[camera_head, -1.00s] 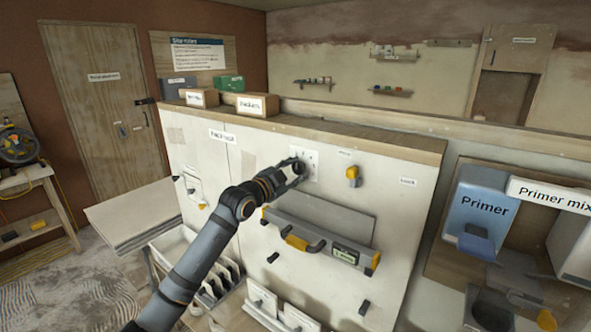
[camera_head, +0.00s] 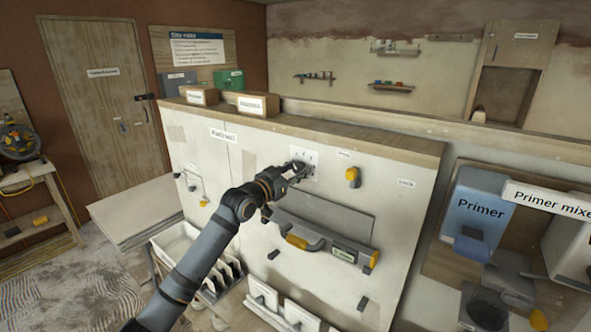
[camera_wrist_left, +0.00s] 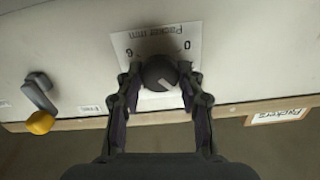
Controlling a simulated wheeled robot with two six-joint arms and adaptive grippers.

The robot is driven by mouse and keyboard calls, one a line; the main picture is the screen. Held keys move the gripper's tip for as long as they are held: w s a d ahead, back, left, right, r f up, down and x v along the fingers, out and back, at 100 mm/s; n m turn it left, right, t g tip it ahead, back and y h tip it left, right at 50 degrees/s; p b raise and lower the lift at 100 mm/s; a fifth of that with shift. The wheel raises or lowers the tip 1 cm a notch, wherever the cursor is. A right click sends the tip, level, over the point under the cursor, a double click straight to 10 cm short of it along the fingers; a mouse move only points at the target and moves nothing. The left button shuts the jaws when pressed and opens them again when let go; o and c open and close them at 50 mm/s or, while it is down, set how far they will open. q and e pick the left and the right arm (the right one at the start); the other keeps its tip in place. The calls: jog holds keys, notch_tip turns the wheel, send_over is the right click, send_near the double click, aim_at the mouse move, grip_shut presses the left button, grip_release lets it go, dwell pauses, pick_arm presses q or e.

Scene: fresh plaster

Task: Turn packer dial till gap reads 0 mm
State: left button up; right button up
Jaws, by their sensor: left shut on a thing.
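The packer dial (camera_wrist_left: 160,74) is a dark round knob with a pale pointer mark, set on a white plate (camera_wrist_left: 140,42) lettered "Packer mm". The wrist view shows the plate upside down, with a 0 at its right and a 6 at its left. The pale mark lies on the side of the knob away from the lettering; I cannot tell its exact reading. My left gripper (camera_head: 301,171) is at the plate (camera_head: 308,156) on the white wall panel. In the wrist view my left gripper (camera_wrist_left: 160,82) has a finger on each side of the dial, shut on it. My right gripper is out of view.
A yellow-ended lever (camera_head: 352,176) sits right of the plate; it also shows in the wrist view (camera_wrist_left: 40,121). Below is a long grey ledge (camera_head: 320,230) with yellow parts and a small green display (camera_head: 350,252). Labelled boxes (camera_head: 258,104) stand on the panel's top.

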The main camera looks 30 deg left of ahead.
aim_at(303, 135)
pick_arm(q)
jog(key=shift+f, duration=0.15)
dwell(0.3)
jog(key=o, duration=1.2)
jog(key=shift+r, duration=0.4)
notch_tip(303, 135, up, 9)
jog(key=shift+r, duration=0.2)
jog(key=shift+f, duration=0.1)
